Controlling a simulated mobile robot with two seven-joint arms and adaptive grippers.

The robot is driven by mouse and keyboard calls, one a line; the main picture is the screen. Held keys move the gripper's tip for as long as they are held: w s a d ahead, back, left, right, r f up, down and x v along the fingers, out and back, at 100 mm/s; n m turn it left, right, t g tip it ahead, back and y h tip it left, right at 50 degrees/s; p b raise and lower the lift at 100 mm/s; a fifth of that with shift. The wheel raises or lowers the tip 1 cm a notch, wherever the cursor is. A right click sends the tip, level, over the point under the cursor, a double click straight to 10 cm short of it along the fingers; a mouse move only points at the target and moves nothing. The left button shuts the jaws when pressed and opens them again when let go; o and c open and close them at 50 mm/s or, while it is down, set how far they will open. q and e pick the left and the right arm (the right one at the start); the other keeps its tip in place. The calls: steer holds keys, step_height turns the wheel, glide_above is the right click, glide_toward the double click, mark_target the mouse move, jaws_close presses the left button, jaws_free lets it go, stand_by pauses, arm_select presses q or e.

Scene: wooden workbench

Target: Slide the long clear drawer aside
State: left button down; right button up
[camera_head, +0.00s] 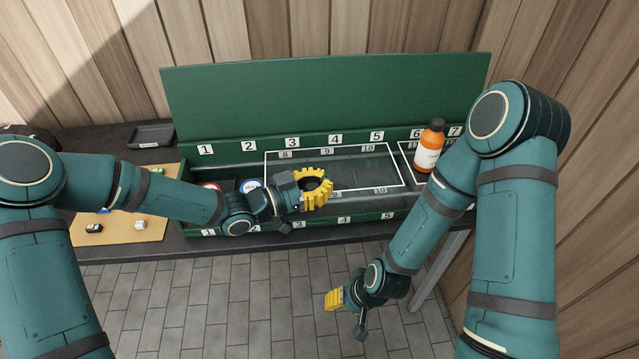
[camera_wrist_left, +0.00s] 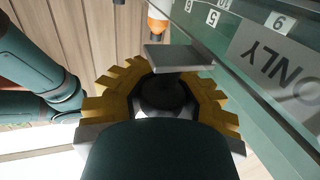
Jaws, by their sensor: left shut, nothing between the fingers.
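The long clear drawer (camera_head: 362,172) is a see-through panel with a white outline, set in the green case (camera_head: 330,95) with numbered labels. My left gripper (camera_head: 318,188) is shut and empty, over the drawer's front left part and hiding some of it. I cannot tell whether it touches the drawer. It also shows in the left wrist view (camera_wrist_left: 165,75), with a numbered green edge to its right. My right gripper (camera_head: 334,300) hangs lower, in front of the case over the floor; its finger state is unclear.
An orange bottle (camera_head: 430,146) stands at the right end of the case, by a second white-outlined panel. Red and blue round pieces (camera_head: 250,185) lie in the left part. A tan board (camera_head: 120,225) with small blocks and a dark tray (camera_head: 151,135) are at left.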

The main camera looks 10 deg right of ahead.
arm_select(q)
steer(key=shift+s+d+f, duration=0.2)
steer(key=shift+s+d, duration=0.15)
steer(key=shift+s, duration=0.05)
steer(key=c, duration=0.6)
jaws_free()
steer(key=shift+s+r, duration=0.15)
steer(key=shift+c, duration=0.2)
steer(key=shift+a, duration=0.2)
steer(key=v, duration=1.1)
steer(key=shift+a, duration=0.35)
